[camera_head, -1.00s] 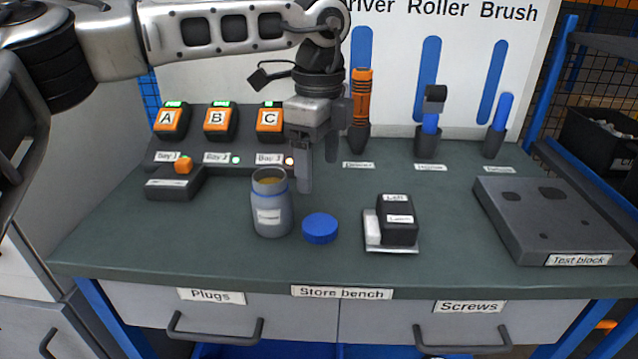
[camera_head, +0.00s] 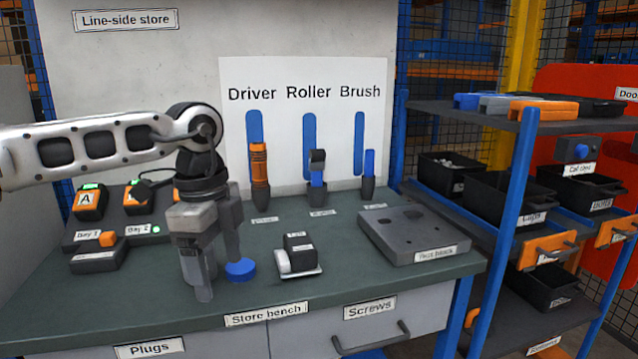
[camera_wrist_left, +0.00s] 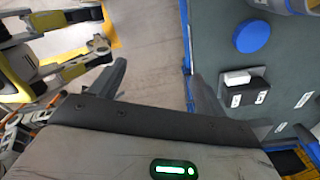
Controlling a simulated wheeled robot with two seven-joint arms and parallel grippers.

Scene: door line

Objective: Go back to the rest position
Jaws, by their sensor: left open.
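My left gripper (camera_head: 217,275) is open and empty, pointing down over the left part of the bench in the head view. It overlaps the blue lid (camera_head: 241,269) and covers the place where the grey jar stood. The wrist view shows its two spread fingers (camera_wrist_left: 160,85) with nothing between them. There the floor lies below the left side, and the bench top (camera_wrist_left: 215,60) with the blue lid (camera_wrist_left: 252,36) is to the right. My right gripper is in neither view.
A small black block on a white base (camera_head: 297,255) sits right of the lid. The grey test block (camera_head: 410,235) lies at the bench's right. Charging bays with orange packs (camera_head: 88,200) stand at back left. A shelf rack with black bins (camera_head: 500,195) stands at right.

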